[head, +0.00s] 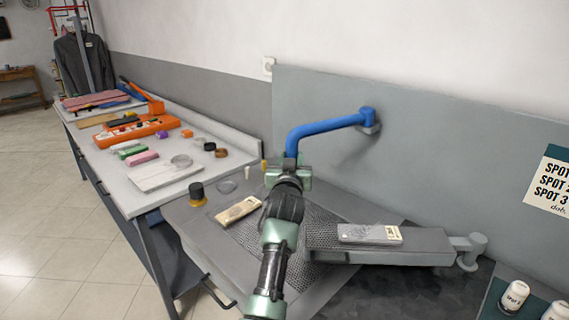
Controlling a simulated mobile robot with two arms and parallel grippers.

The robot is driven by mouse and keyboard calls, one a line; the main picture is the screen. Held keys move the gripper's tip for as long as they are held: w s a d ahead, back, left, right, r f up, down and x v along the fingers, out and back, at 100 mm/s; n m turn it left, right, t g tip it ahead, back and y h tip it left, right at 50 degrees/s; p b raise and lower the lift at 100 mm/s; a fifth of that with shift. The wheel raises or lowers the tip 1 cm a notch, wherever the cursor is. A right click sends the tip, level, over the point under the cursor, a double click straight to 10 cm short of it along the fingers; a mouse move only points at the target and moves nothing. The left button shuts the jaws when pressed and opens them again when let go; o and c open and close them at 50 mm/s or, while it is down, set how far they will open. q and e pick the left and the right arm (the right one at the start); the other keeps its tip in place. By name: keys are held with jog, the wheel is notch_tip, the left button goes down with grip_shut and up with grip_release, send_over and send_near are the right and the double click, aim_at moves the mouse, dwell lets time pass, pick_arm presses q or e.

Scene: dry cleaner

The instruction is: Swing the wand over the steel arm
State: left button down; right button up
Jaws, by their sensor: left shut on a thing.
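The wand (325,127) is a blue bent tube. It runs out from a mount on the grey back panel, then bends down at its left end. My left gripper (290,168) is shut on the lower end of the wand, and my fingers hide part of it. The steel arm (430,243) is a long grey board on a pivot post, to the right of my gripper and lower. The wand's held end is left of the steel arm, not over it. My right gripper is not in view.
A pale flat packet (370,234) lies on the steel arm. A beige brush-like block (238,210) and a dark-capped jar (197,193) lie left of my arm. White bottles (514,297) stand at the lower right. A long table (120,170) with orange trays runs along the left.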

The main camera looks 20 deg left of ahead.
pick_arm(q)
jog(key=c, duration=1.1)
grip_release()
jog(key=shift+w+d+r, duration=0.15)
jog(key=shift+d+r, duration=0.2)
jog(key=shift+o, duration=0.3)
jog(key=shift+w+d+f, duration=0.15)
jog(key=shift+d+f, duration=0.05)
jog(key=shift+d, duration=0.05)
jog(key=shift+a+f, duration=0.1)
jog(key=shift+a, duration=0.2)
